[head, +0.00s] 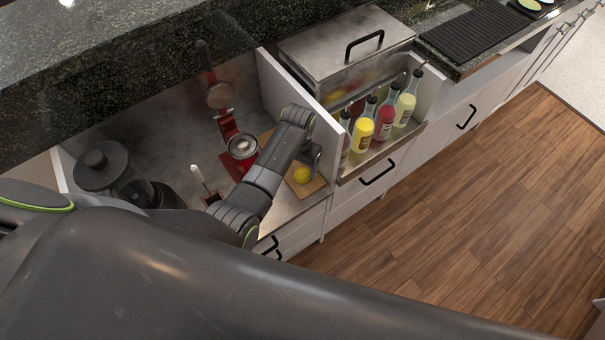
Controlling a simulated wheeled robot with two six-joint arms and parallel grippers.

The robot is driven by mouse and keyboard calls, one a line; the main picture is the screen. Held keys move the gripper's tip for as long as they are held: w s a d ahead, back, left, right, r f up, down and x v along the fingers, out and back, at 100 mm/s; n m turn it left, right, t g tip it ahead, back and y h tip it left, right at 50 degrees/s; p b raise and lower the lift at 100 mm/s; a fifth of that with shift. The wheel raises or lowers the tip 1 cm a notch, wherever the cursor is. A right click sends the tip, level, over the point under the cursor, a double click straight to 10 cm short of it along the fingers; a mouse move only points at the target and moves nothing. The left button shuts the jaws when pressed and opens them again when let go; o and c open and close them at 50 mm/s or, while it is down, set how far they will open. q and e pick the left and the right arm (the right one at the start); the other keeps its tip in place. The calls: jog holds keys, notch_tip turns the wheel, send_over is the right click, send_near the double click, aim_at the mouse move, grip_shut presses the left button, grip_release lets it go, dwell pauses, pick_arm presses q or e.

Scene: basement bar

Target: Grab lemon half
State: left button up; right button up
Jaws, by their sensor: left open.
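A small yellow lemon half (301,175) lies on a wooden cutting board (313,187) near the counter's front edge. My left arm comes in from the left over the counter. My left gripper (312,160) is open and points down just above and beside the lemon half. Its fingertips are small and dark here, and I cannot tell whether they touch the lemon. My arm covers part of the board. My right gripper does not show.
A red citrus press (243,147) stands behind the board. A dark blender or grinder (103,165) stands at the left.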

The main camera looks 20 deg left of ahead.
aim_at(302, 174)
pick_arm(q)
jog(key=shift+w+d+f+b, duration=0.15)
jog(key=shift+f+b, duration=0.05)
jog(key=shift+f, duration=1.15)
jog(key=shift+w+d+f+b, duration=0.15)
jog(key=shift+f, duration=1.2)
jog(key=shift+c, duration=0.4)
jog(key=c, duration=1)
